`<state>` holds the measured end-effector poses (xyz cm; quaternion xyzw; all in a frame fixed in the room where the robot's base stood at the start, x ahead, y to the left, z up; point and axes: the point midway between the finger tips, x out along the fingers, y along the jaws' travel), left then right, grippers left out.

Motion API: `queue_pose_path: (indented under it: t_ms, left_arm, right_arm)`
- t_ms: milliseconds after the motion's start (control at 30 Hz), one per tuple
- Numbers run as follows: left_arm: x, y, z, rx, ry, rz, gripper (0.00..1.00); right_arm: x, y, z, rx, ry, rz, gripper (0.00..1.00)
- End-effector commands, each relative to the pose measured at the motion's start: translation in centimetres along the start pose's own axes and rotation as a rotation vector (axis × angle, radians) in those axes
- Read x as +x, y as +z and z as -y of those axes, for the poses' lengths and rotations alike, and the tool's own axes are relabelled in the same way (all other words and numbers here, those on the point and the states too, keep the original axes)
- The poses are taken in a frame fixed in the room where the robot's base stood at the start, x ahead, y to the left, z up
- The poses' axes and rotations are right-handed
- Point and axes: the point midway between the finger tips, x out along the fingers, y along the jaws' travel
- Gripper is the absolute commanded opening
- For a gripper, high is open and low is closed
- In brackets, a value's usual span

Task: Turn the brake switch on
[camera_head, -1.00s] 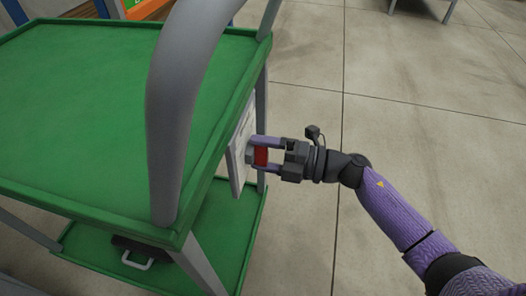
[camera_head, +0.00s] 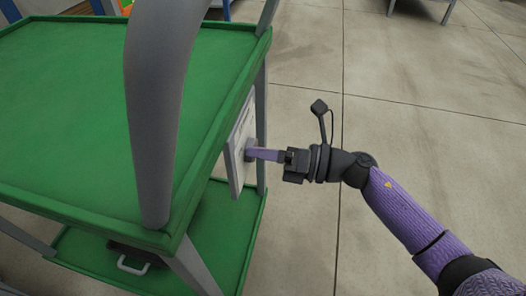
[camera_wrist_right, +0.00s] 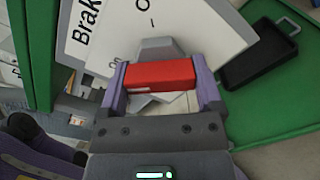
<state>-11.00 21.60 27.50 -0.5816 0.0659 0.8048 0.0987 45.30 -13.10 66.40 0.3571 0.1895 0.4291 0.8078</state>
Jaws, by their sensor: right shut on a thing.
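The brake switch has a red handle (camera_wrist_right: 160,73) on a grey hub, which shows in the right wrist view. It is mounted on a white panel (camera_head: 236,160) on the side of the green cart. The panel (camera_wrist_right: 200,25) carries the printed words "Brak…" and "On" and the marks O and I, seen tilted. My right gripper (camera_head: 252,154) is at the panel, shut on the red handle, one purple finger on each side of it. In the head view the fingers overlap and hide the handle. My left gripper is not in view.
The green cart (camera_head: 75,110) has two shelves and a thick grey rail (camera_head: 152,120) in front of the panel. A dark case with a pale handle (camera_head: 133,265) lies on the lower shelf. The tiled floor (camera_head: 300,235) around my right arm is clear.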

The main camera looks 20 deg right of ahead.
Motion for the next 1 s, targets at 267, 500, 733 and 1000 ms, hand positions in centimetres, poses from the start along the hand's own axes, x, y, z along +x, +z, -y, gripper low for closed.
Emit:
queue_pose_path:
  t_ms: [267,500,733,1000]
  left_arm:
    - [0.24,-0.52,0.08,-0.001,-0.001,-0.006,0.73]
    - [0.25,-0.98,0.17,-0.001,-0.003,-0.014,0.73]
    - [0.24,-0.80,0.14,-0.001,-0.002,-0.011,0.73]
    - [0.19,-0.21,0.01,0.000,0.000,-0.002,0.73]
  right_arm:
    - [-0.01,-0.11,0.09,-0.056,-0.001,-0.002,0.24]
    - [-0.01,-0.09,0.07,-0.064,-0.001,-0.002,0.24]
    - [-0.01,-0.09,0.07,-0.064,-0.002,-0.002,0.90]
    - [-0.10,-0.03,0.03,-0.063,-0.001,-0.001,1.00]
